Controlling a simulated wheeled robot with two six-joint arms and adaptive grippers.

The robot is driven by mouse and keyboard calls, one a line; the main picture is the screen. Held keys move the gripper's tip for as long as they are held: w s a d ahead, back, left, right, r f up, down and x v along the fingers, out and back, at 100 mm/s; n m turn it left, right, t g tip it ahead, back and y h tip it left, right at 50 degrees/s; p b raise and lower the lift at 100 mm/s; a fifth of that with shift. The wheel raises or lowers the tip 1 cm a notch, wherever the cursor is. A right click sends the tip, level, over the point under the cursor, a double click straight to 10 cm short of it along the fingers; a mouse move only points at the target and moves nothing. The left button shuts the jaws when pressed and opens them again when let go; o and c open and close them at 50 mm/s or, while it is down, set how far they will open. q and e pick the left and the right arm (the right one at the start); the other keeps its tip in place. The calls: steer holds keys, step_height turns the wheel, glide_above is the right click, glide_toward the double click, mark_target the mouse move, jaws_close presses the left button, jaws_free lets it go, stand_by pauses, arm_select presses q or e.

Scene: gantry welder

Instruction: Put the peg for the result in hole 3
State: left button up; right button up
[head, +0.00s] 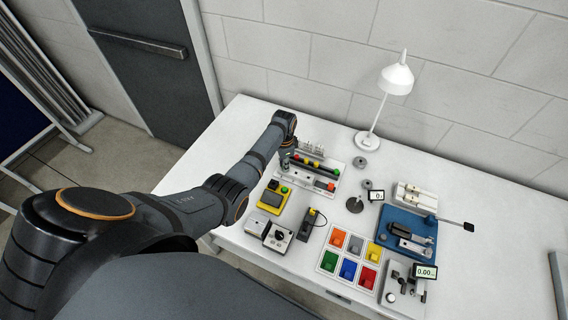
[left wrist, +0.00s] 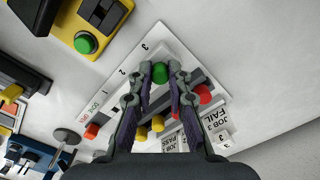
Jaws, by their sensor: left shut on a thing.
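The peg board (head: 333,163) stands at the left end of the white table. In the left wrist view the board (left wrist: 125,92) carries the numbers 1, 2 and 3 along one edge. My left gripper (left wrist: 160,82) is shut on a green peg (left wrist: 160,72) near the number 3. I cannot tell whether its lower end is in a hole. A red peg (left wrist: 204,94) and yellow pegs (left wrist: 157,124) stand on the board, partly behind the fingers. A card reads JOB 3 FAIL (left wrist: 217,122); another reads JOB 2 PASS (left wrist: 190,137). My right gripper is out of view.
A yellow box with a green button (head: 271,199) is close in front of the board. Coloured bins (head: 350,257), a blue fixture (head: 405,231) and a gauge display (head: 425,271) stand to the right. A white lamp (head: 397,80) is behind. The table's back left is clear.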

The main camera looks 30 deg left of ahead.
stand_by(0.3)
arm_select(q)
steer(key=o, duration=0.8)
steer(key=shift+f, duration=0.1)
steer(key=shift+w+r, duration=0.1)
steer(key=shift+r, duration=0.2)
step_height(320, 180, up, 12)
steer(key=shift+f, duration=0.25)
